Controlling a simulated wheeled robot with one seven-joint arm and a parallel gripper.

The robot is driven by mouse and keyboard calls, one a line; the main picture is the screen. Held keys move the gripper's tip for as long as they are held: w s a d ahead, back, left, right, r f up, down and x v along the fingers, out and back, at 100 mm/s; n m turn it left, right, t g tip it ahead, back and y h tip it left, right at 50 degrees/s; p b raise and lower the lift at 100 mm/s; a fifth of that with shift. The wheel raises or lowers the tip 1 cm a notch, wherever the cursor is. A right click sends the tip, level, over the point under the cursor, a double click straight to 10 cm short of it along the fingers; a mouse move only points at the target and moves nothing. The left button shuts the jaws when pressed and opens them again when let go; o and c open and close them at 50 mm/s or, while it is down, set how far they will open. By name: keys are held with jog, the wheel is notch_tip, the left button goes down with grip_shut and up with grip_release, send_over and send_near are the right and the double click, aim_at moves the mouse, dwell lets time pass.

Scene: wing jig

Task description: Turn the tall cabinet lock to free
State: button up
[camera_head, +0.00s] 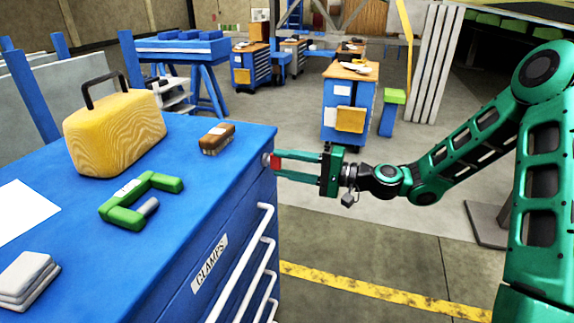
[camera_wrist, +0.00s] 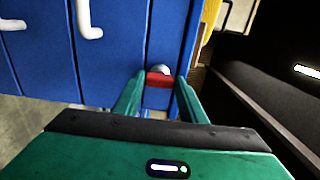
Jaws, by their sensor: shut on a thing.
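The tall cabinet (camera_head: 225,215) is blue, with white drawer handles and a "CLAMPS" label on its front. Its lock (camera_head: 275,161) is a small red piece on a round pale base, near the top right corner of the front. My green gripper (camera_head: 282,162) reaches in from the right and is shut on the red lock piece. In the wrist view the red lock (camera_wrist: 159,80) sits between my two fingertips (camera_wrist: 160,84), with the pale round base just behind it. The fingers hide the sides of the lock, and I cannot tell which way it is turned.
On the cabinet top stand a yellow wood-grain case (camera_head: 115,130), a brush (camera_head: 217,138), a green clamp-like tool (camera_head: 140,200), grey pads (camera_head: 27,278) and a white sheet (camera_head: 22,212). White handles (camera_head: 262,235) stick out below the lock.

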jog(key=shift+s+a+f, duration=0.1)
jog(key=shift+f, duration=0.05)
dwell(0.3)
jog(key=o, duration=1.1)
jog(key=shift+c, duration=0.2)
jog(key=shift+d, duration=0.25)
jog(key=v, duration=1)
jog(key=shift+d, duration=0.1)
